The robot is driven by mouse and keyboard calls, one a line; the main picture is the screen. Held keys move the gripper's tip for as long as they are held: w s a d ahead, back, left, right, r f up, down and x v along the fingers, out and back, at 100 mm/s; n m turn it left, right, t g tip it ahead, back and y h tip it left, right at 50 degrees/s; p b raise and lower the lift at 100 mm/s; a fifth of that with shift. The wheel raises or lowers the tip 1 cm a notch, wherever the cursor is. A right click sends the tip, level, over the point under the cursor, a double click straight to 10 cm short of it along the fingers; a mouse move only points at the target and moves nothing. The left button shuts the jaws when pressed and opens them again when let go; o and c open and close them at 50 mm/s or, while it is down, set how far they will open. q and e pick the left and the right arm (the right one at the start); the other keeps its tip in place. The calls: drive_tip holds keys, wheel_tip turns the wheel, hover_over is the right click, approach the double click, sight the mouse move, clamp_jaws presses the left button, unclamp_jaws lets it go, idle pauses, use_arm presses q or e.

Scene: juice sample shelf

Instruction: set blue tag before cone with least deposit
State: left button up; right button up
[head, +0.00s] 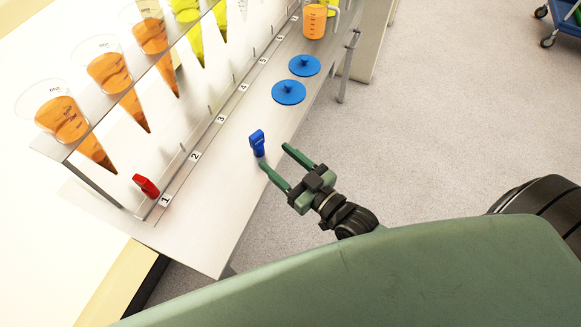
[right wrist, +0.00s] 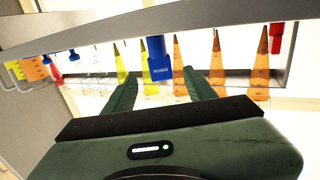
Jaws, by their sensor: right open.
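The blue tag (head: 257,143) stands upright on the white bench, before positions 2 and 3. In the right wrist view the blue tag (right wrist: 160,60) appears just beyond and between my fingertips. My right gripper (head: 274,157) is open and empty, its fingers pointing at the tag from the bench's front edge. Cones hang in a clear rack: orange ones (head: 62,120) at the left, then yellow ones (head: 194,35), with clear ones (right wrist: 93,60) beyond in the wrist view. Deposit amounts are too small to tell. My left gripper is not in view.
A red tag (head: 145,186) stands by number 1 on the numbered strip (head: 208,138). Two blue lids (head: 289,93) lie flat further along the bench, before an orange beaker (head: 315,20). The bench strip between lids and blue tag is clear.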

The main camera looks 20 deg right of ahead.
drive_tip(key=v, duration=0.4)
drive_tip(key=s+d+f+g+h, duration=0.2)
drive_tip(key=s+f, duration=0.1)
drive_tip(key=f, duration=0.8)
drive_tip(key=s+d+f+m+g+h, duration=0.1)
drive_tip(key=s+d+f+g, duration=0.15)
drive_tip(key=f, duration=0.75)
drive_tip(key=s+d+f+g+h, duration=0.2)
drive_tip(key=d+f+g, duration=0.1)
drive_tip(key=f, duration=0.8)
drive_tip(key=s+f+g+h, duration=0.1)
drive_tip(key=s+f+g, duration=0.3)
drive_tip(key=s+f, duration=0.4)
drive_tip(key=s+f+m+g, duration=0.1)
drive_tip(key=s+f+g, duration=0.3)
drive_tip(key=s, duration=1.2)
wheel_tip(320, 180, down, 4)
drive_tip(key=shift+s+d+r+h, duration=0.1)
drive_tip(key=shift+s+d+h, duration=0.15)
drive_tip(key=shift+d+h, duration=0.2)
